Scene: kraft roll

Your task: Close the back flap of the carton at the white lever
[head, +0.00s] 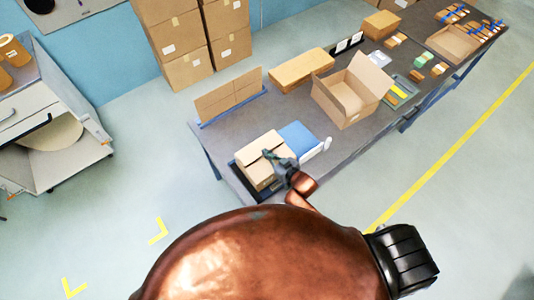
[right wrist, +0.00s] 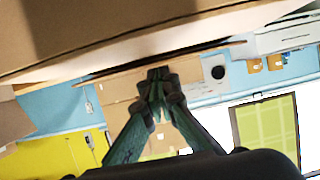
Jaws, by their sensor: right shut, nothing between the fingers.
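The carton (head: 251,172) stands at the near left end of the table, beside a blue panel with a white lever (head: 320,151). Its top looks mostly covered by cardboard flaps, with a dark line across it; I cannot tell how far the back flap is down. My right gripper (head: 268,154) is shut and empty at the carton's top, at its right side. In the right wrist view the closed fingertips (right wrist: 158,80) are close to a thin cardboard edge, with a broad cardboard face (right wrist: 110,30) above; contact is unclear. My left gripper is not in view.
The table (head: 225,138) also holds an upright cardboard sheet (head: 228,96), a long closed box (head: 300,68) and an open carton (head: 345,102) farther right. Stacked boxes (head: 186,70) stand behind. A grey cabinet (head: 60,120) is at left, with clear floor between.

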